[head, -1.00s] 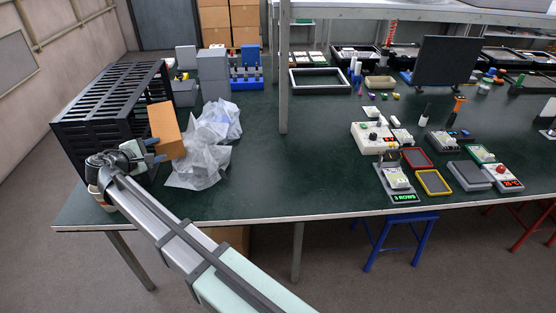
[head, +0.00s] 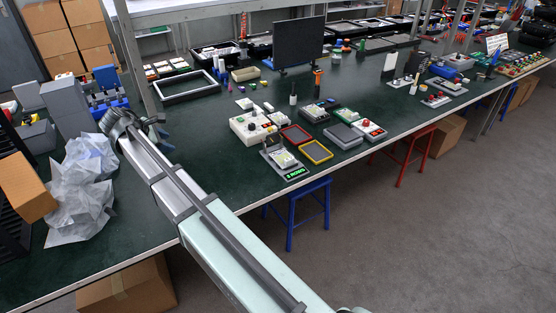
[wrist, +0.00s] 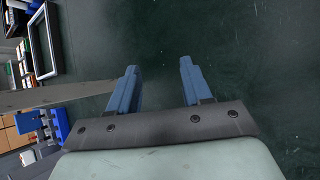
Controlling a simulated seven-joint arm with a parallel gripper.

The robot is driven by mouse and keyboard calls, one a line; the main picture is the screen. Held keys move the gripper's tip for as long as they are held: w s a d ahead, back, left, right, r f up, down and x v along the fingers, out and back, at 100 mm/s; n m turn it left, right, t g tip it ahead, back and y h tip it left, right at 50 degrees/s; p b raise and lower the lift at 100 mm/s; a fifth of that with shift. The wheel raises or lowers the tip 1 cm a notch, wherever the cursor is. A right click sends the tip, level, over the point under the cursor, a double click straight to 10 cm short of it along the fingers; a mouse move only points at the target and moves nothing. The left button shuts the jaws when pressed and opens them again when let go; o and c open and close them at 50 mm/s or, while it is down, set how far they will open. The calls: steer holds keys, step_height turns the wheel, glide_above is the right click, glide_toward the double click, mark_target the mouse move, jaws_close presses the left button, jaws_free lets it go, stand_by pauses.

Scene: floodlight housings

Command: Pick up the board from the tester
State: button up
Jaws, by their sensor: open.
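My gripper (head: 161,131) is over the left part of the green table, its blue jaws apart. The wrist view shows the jaws (wrist: 158,82) open and empty, with bare green tabletop behind them. To its right stand several small devices: a beige box (head: 243,131) with knobs, a grey stand (head: 272,154) with a light piece on it and a lit green display, and a beige unit (head: 374,132) with a red button. I cannot tell which is the tester. A light board-like piece (head: 284,159) lies on the grey stand, well apart from my gripper.
Crumpled clear plastic bags (head: 82,190) and an orange-brown box (head: 26,187) lie on the left. Red-rimmed (head: 296,136) and yellow-rimmed (head: 317,152) trays sit near the front edge. A black screen (head: 299,42) stands behind. A shelf post (head: 129,48) rises behind my gripper.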

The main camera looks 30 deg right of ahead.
steer(key=s+d+f+g+y, duration=0.1)
steer(key=s+d+g, duration=0.1)
steer(key=d, duration=0.8)
steer(key=s+d+g+y, duration=0.1)
steer(key=s+d+y, duration=0.15)
steer(key=d, duration=0.75)
steer(key=n+g+y, duration=0.1)
steer(key=y, duration=0.3)
glide_above(289, 158)
steer(key=f, duration=0.7)
steer(key=shift+s+a+f, duration=0.3)
steer(key=shift+a, duration=0.05)
steer(key=shift+w+d+f, duration=0.1)
steer(key=shift+d+f, duration=0.1)
steer(key=shift+f, duration=1.15)
steer(key=shift+w+d+f, duration=0.1)
steer(key=shift+d+f, duration=0.05)
steer(key=shift+f, duration=1.15)
steer(key=shift+c, duration=0.3)
jaws_close()
